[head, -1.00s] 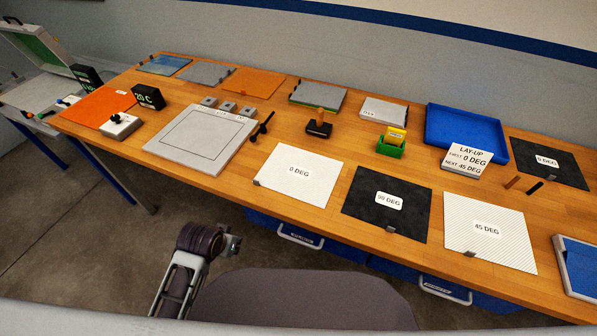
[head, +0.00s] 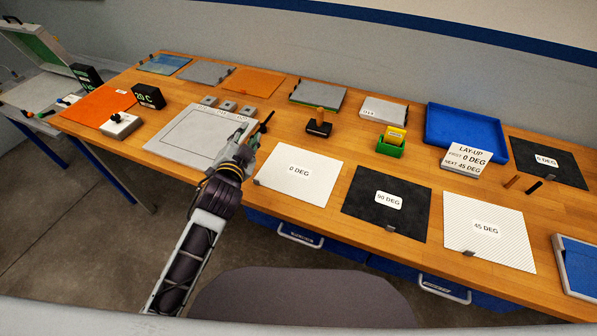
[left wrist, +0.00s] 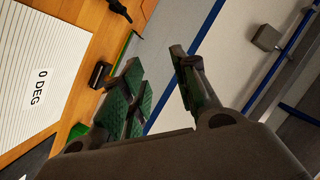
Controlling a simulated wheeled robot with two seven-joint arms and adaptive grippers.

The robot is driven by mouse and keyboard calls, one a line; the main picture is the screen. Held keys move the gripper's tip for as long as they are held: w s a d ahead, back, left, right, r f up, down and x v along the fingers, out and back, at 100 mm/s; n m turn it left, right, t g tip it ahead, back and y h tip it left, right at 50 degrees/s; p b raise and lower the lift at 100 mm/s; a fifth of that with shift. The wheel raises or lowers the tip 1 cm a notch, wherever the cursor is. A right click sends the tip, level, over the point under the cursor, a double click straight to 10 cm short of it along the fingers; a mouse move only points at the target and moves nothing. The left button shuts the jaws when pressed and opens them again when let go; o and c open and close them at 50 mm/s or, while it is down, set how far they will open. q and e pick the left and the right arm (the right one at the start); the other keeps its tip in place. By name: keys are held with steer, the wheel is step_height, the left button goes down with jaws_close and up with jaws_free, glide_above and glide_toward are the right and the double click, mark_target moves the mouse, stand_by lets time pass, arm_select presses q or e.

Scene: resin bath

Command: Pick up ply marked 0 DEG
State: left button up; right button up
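The white ply marked 0 DEG (head: 312,188) lies flat near the front edge of the bench, with a small dark tab at its left front corner. In the left wrist view the same ply (left wrist: 45,60) shows at the left, its label readable. My left gripper (head: 255,137) is just left of the ply, above the bench and apart from it. In the left wrist view its green-padded fingers (left wrist: 160,88) are spread with nothing between them. My right gripper is not in view.
Right of it lie a black ply marked 90 DEG (head: 365,213) and a white ply marked 45 DEG (head: 500,252). A grey framed plate (head: 170,143) is left of the gripper. A stamp-like tool (head: 319,127) and a green holder (head: 390,149) stand behind the plies.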

arm_select(q)
steer(key=d+r+m+t+h, duration=0.4)
steer(key=d+r+m+h, duration=0.85)
steer(key=r, duration=0.45)
steer(key=s+d+m+g+h, duration=0.4)
steer(key=d+m+g, duration=0.4)
steer(key=m, duration=0.4)
steer(key=s+d+m+g+h, duration=0.45)
steer(key=m+g, duration=0.45)
steer(key=m, duration=0.4)
step_height(320, 180, down, 14)
steer(key=s+a+m+g+y, duration=0.1)
steer(key=a+m+g+y, duration=0.3)
steer(key=m+y, duration=0.6)
steer(key=w+a+f+y, duration=0.2)
steer(key=a+y, duration=0.3)
steer(key=a, duration=0.4)
steer(key=w+a+f+m+t+y, duration=0.1)
steer(key=w+a+y, duration=0.4)
steer(key=a, duration=0.5)
steer(key=shift+w+a+f+y, duration=0.15)
steer(key=shift+a+f+y, duration=0.25)
steer(key=shift+y, duration=0.4)
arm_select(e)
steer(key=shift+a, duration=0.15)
